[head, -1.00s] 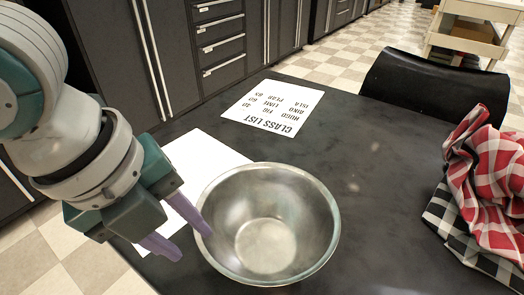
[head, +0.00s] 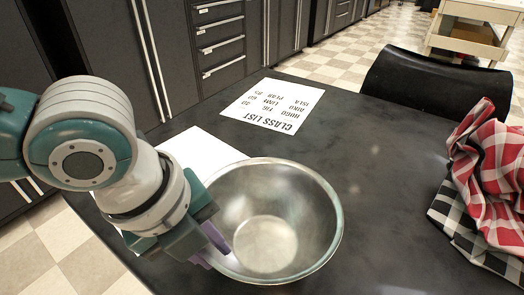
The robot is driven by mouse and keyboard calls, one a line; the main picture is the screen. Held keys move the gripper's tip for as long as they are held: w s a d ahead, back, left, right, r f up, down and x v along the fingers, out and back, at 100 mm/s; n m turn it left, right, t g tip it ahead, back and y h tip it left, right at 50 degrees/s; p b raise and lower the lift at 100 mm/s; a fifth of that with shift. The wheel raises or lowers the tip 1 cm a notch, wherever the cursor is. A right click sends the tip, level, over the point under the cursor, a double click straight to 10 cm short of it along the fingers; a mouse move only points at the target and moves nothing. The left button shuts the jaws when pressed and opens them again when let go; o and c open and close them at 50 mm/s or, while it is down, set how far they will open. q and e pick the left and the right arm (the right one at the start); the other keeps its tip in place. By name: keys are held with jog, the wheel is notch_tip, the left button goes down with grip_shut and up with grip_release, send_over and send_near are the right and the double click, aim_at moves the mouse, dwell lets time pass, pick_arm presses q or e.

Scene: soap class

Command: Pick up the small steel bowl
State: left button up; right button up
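The steel bowl (head: 310,200) stands upright on the dark table, shiny and empty as far as I can see. My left gripper (head: 216,256) is at the bowl's near left rim, with two purple fingers apart. One finger overlaps the bowl's inside and the other shows just outside its wall, so the rim seems to lie between them. Whether either finger touches the wall I cannot tell. Part of the bowl's left rim is hidden behind the gripper. My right gripper is not in view.
A blank white sheet (head: 203,150) lies behind my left gripper, partly covered. A printed class list (head: 270,105) lies farther back. A crumpled red checked cloth (head: 490,165) lies at the right on a black checked cloth (head: 460,225). A black chair (head: 437,88) stands behind the table (head: 385,190).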

pick_arm(q)
grip_shut()
dwell(1.0)
